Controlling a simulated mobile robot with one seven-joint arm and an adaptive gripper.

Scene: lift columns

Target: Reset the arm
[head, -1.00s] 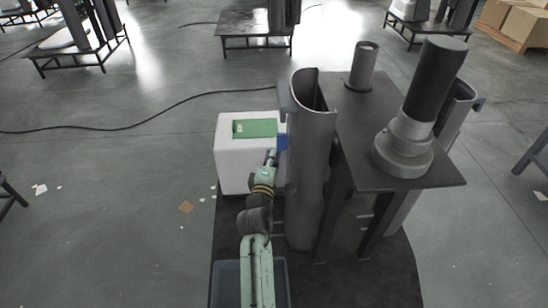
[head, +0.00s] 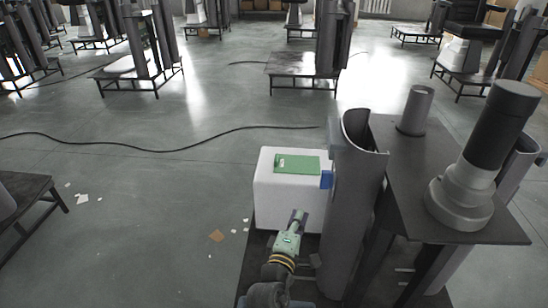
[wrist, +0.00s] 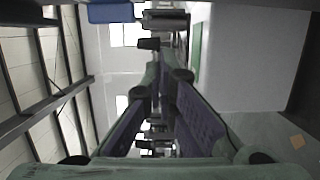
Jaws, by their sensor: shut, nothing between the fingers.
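My arm reaches up from the bottom of the head view, a pale green arm with dark joints and yellow bands. My gripper (head: 299,217) is at its end, in front of the white box (head: 262,201) and left of the tall grey half-round column (head: 353,215). In the wrist view my gripper (wrist: 163,80) shows its two green and purple fingers converging, and they look shut and empty. The box's white side also shows in the wrist view (wrist: 245,60). I cannot tell whether the fingers touch the box.
A green panel (head: 297,164) lies on the white box, with a blue piece (head: 326,180) at its right edge. A dark table (head: 400,160) with cylinders stands right. A black cable (head: 130,147) crosses the floor. The left floor is mostly open, with scraps.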

